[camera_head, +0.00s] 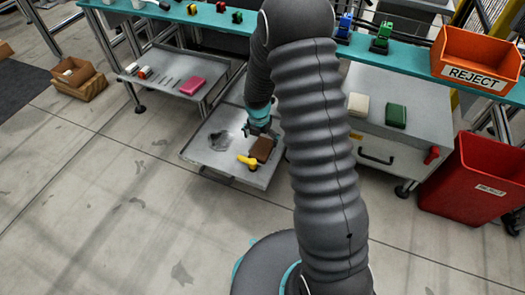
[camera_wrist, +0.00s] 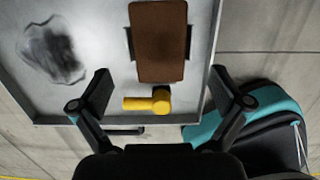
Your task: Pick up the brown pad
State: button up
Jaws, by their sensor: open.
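The brown pad (camera_head: 261,149) lies on a low grey metal tray (camera_head: 214,158) near its right side. In the wrist view the brown pad (camera_wrist: 158,40) is a rounded rectangle lengthwise up the picture, with dark edges of something under it showing at both sides. A yellow object (camera_head: 248,160) with a thick end lies beside the pad; it also shows in the wrist view (camera_wrist: 150,102). My gripper (camera_head: 260,128) is over the tray, close to the pad. In the wrist view my gripper (camera_wrist: 166,85) is open and empty, its fingers wide apart below the pad.
A dark smudge (camera_wrist: 52,52) marks the tray's left part. A shelf with a pink block (camera_head: 191,86) stands to the left. A grey cabinet (camera_head: 370,149) carries cream and green blocks (camera_head: 396,115) at right. A red bin (camera_head: 472,180) stands at far right. Open floor lies in front.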

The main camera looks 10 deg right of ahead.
aim_at(262, 148)
jog(key=shift+w+d+f+b, duration=0.15)
jog(key=shift+f+b, duration=0.15)
jog(key=shift+f, duration=1.2)
jog(key=shift+w+d+f+b, duration=0.15)
jog(key=shift+f+b, duration=0.1)
jog(key=shift+f, duration=1.2)
jog(key=c, duration=1.2)
jog(key=shift+r, duration=0.1)
